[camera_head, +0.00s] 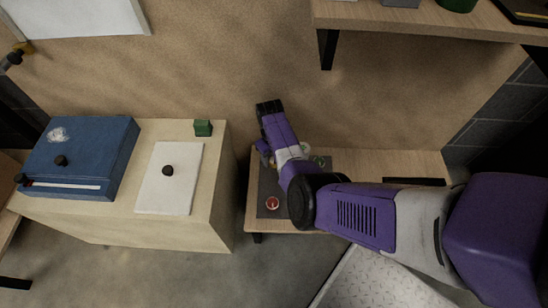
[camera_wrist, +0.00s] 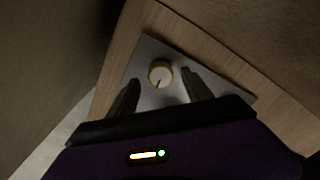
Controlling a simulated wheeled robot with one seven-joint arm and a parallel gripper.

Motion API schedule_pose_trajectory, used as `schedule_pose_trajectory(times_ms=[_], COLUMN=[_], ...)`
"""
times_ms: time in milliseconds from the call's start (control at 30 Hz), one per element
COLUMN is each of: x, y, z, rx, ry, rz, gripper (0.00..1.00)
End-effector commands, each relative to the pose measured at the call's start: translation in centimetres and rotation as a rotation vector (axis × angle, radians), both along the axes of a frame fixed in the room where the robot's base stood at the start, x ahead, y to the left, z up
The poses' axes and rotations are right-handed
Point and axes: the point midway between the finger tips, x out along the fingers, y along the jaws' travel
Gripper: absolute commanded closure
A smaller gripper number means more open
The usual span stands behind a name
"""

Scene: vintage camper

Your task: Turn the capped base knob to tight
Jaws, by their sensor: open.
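In the wrist view a round knob (camera_wrist: 160,73) with a pale top and a yellowish rim stands on a grey plate (camera_wrist: 146,47). A dark mark on its top runs toward the picture's lower edge. My gripper (camera_wrist: 161,76) is open, with one dark finger on each side of the knob. A gap shows between the knob and each finger; I cannot tell how far the tips reach down. In the head view my purple arm covers part of the plate (camera_head: 267,180), and the fingers cannot be made out. I see no readable "tight" mark.
A red round knob (camera_head: 272,203) and a green round part (camera_head: 320,161) are on the same plate, on a low wooden bench (camera_head: 385,165). A cabinet (camera_head: 225,190) with a blue box (camera_head: 100,150) stands to the left. A shelf (camera_head: 420,16) hangs above right.

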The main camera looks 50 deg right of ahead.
Motion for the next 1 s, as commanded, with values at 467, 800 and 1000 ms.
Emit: schedule_pose_trajectory(times_ms=[467, 800, 1000], x=[0.0, 0.0, 0.0], y=[0.3, 0.3, 0.3], z=[5.5, 5.5, 5.5], rx=[-0.001, -0.001, -0.001], ry=[0.001, 0.001, 0.001], rz=[0.001, 0.000, 0.000], gripper=[0.41, 0.41, 0.41])
